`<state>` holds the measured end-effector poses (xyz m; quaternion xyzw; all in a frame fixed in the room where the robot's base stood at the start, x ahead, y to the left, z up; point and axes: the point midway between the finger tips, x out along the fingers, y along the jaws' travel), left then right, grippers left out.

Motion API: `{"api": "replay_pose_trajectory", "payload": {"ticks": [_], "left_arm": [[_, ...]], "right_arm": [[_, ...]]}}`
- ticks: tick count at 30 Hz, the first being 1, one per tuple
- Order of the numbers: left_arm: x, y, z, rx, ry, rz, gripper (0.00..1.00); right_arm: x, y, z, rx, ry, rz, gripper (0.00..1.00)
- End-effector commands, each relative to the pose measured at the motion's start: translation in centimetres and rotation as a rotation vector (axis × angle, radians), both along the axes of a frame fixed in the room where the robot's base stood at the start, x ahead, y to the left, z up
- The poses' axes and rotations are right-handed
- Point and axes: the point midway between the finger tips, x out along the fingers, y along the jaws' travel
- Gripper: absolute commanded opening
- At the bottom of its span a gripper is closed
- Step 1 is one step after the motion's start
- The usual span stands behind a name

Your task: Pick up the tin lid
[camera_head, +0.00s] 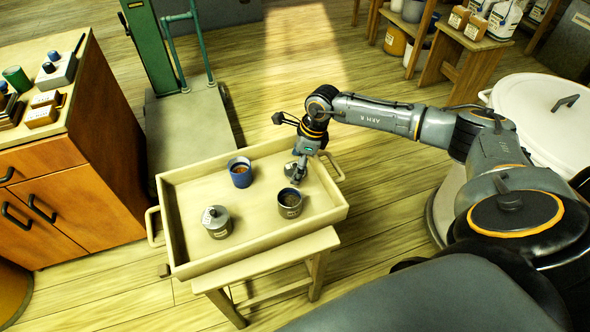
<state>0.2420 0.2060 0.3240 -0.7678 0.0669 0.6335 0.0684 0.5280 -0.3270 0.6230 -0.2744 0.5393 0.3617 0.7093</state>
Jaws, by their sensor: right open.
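A wooden tray (260,243) with handles holds a blue cup (240,178) with brown contents, an open dark tin (289,210) with a pale label and brown contents, and a grey tin (217,229) closed by a lid with a small knob. My right gripper (296,176) points down inside the tray's far right part, just behind the open dark tin. It is open. A small grey shape shows at its fingertips; I cannot tell whether this is a loose tin lid or part of the gripper, nor whether they touch. My left gripper is out of view.
The tray rests on a small wooden stand (270,262). A wooden cabinet (75,195) with items on top stands at left, a green post (150,45) behind. A large pale lidded vessel (535,115) and a shelf bench (462,45) stand at right. The tray's front right corner is bare.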

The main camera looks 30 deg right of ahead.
Motion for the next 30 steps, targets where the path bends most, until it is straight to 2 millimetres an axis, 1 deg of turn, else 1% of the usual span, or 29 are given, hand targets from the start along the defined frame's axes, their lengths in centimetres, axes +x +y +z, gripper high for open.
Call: {"api": "replay_pose_trajectory", "payload": {"ticks": [2,5,6,8,9,10,19,23,26,29,30], "left_arm": [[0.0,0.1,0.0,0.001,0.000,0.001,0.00],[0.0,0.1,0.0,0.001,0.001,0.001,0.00],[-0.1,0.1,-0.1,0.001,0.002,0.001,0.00],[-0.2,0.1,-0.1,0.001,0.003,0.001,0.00],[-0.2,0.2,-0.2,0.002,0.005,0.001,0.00],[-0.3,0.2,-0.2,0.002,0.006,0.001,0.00],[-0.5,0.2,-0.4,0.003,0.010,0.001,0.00],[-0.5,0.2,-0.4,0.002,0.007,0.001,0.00],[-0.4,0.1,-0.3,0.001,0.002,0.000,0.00],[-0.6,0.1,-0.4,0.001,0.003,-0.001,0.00],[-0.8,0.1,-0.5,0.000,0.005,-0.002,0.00]], "right_arm": [[0.0,0.0,0.0,0.000,0.000,0.000,0.86],[0.0,0.0,0.1,0.000,0.000,0.000,0.68],[0.0,0.0,0.1,0.000,0.000,0.000,0.60],[0.0,0.0,0.1,-0.001,0.001,0.000,0.48],[0.0,0.0,0.1,-0.001,0.001,0.000,0.40],[0.0,0.0,0.1,-0.001,0.001,0.000,0.38],[0.0,-0.1,0.1,-0.001,0.000,0.000,0.38],[0.0,-0.1,0.7,-0.002,-0.001,-0.001,0.38],[0.0,-0.1,1.7,-0.002,-0.003,0.000,0.38],[0.1,-0.1,3.3,-0.002,-0.004,0.000,0.38],[-0.5,-0.1,4.0,-0.002,-0.003,0.001,0.38]]}}
